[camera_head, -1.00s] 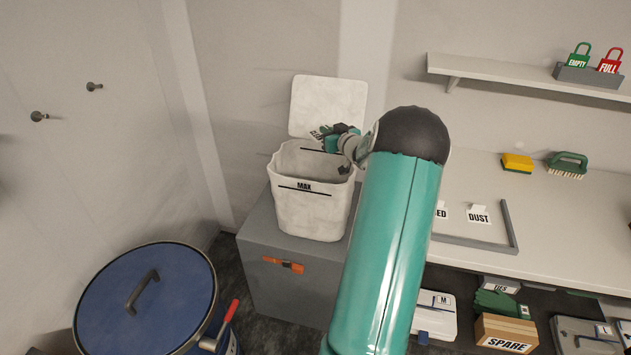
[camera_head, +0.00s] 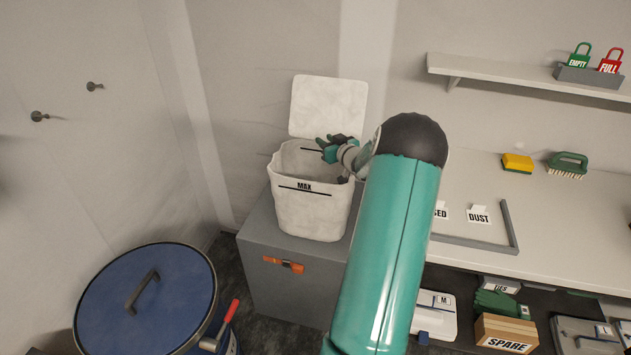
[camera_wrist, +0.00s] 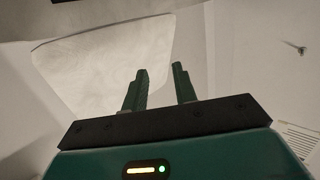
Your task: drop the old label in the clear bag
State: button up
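The clear bag (camera_head: 312,215) is a cloudy whitish container with a MAX line, standing on a grey cabinet with its flap (camera_head: 328,105) raised behind it. My gripper (camera_head: 322,149) is above the bag's open mouth, near its back right rim. In the wrist view my gripper (camera_wrist: 160,72) has its two green fingers apart with nothing between them, and the pale flap (camera_wrist: 105,65) lies behind them. I do not see the old label in my gripper; the bag's inside is mostly out of sight.
A blue lidded drum (camera_head: 148,300) stands at the lower left. The grey cabinet (camera_head: 285,290) has an orange latch. On the bench to the right lie a DUST label (camera_head: 479,215) in a grey frame, a yellow sponge (camera_head: 517,163) and a green brush (camera_head: 567,165).

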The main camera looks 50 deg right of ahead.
jog(key=s+a+r, duration=0.9)
jog(key=a+r, duration=0.1)
jog(key=r, duration=0.3)
jog(key=shift+a, duration=0.4)
